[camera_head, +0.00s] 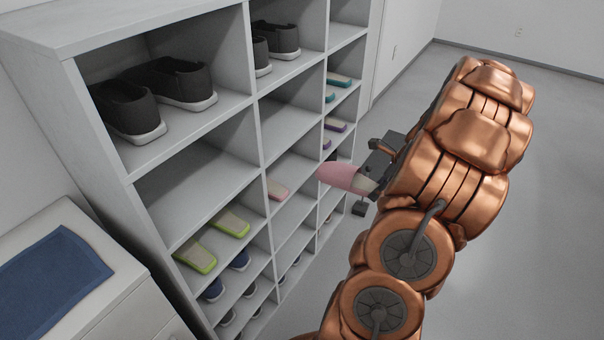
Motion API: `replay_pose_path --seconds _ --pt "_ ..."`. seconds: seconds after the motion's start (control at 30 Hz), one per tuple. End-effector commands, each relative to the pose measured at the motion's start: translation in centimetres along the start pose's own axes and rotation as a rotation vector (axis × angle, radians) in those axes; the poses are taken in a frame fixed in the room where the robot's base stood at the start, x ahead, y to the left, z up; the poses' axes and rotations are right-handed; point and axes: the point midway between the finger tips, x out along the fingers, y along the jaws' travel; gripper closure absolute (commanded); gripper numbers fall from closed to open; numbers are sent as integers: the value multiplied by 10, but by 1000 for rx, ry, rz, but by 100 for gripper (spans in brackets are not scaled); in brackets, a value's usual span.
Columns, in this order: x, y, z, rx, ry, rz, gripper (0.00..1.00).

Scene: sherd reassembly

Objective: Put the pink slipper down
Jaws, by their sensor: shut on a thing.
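The pink slipper (340,175) is held in the air in front of the shelf unit, with its toe towards the shelf and its pale insole end at my gripper. My gripper (369,185) is shut on it; the arm partly hides the fingers. Another pink slipper (277,188) lies in a middle-column compartment, left of the held one. The shelf unit (205,165) is light grey with many open compartments. From this view I cannot tell whether the held slipper's toe is inside the shelf opening.
Black shoes (178,85) stand in the upper compartments. Green slippers (231,222) sit at lower left, and teal (339,79) and purple (334,124) slippers in the right column. A low cabinet with a blue mat (52,285) stands at left. The floor at right is clear.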

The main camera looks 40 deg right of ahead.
Motion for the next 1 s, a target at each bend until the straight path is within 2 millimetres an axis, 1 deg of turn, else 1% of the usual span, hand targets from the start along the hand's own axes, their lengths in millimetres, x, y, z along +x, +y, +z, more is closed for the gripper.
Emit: replay_pose_path --seconds 0.07,0.17,0.7,0.83,1.0 --pt "4 0 8 4 0 -1 81" --pt "12 1 26 0 0 1 81" --pt "58 1 136 -4 1 2 81" --pt "66 2 154 -3 1 3 81" --pt "70 2 165 -2 1 3 81"
